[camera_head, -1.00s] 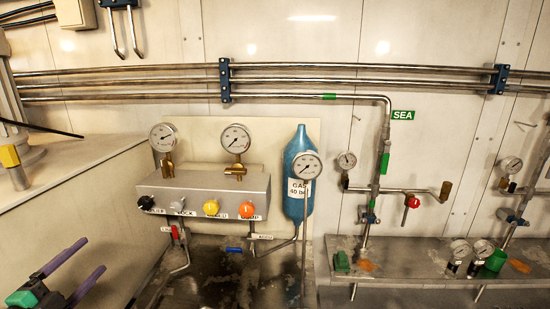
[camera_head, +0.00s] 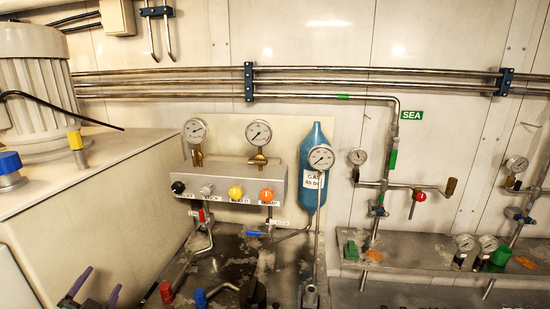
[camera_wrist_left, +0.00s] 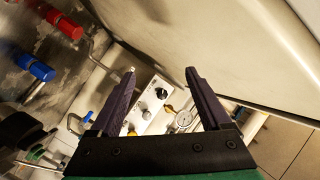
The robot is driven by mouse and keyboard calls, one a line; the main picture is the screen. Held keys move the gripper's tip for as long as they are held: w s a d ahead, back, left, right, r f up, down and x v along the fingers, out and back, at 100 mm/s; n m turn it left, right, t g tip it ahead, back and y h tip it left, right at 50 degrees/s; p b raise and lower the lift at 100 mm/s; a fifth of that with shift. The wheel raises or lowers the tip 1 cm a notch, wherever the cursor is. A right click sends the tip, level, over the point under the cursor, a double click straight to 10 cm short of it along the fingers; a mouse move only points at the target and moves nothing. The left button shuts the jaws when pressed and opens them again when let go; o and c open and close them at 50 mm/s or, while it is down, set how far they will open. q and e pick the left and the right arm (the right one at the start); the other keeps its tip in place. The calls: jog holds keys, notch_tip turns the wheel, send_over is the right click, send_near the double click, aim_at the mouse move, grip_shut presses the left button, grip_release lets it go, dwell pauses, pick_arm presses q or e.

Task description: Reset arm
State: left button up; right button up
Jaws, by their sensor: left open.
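My left gripper (camera_head: 90,298) shows at the bottom left of the head view, its two purple fingers apart and empty. In the left wrist view the open fingers (camera_wrist_left: 159,82) frame the grey control panel (camera_wrist_left: 149,104) beyond them, with nothing between the jaws. In the head view the panel (camera_head: 228,180) carries black, grey, yellow and orange knobs and two gauges above. My right gripper is in neither view.
A light cabinet (camera_head: 110,180) stands at the left, close to my left gripper. A blue gas cylinder (camera_head: 314,150) stands right of the panel. Red (camera_head: 166,291) and blue (camera_head: 200,297) handles sit low in front. A ledge (camera_head: 440,262) with small gauges runs at right.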

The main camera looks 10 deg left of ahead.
pick_arm(q)
jog(key=s+d+f+n+g+h, duration=0.1)
jog(key=s+d+f+g+h, duration=0.4)
jog(key=d+f, duration=0.55)
jog(key=s+d+f+n+g+h, duration=0.25)
jog(key=s+d+f+g, duration=0.45)
jog(key=d, duration=0.6)
notch_tip(320, 180, down, 25)
jog(key=s+m, duration=0.1)
jog(key=s+a+f, duration=0.2)
jog(key=s+f, duration=0.4)
jog(key=s, duration=0.2)
jog(key=s+a+f+g, duration=0.1)
jog(key=s+f, duration=0.5)
jog(key=s, duration=0.2)
jog(key=shift+s+a+f, duration=0.15)
jog(key=shift+a+f, duration=0.2)
jog(key=shift+f, duration=0.05)
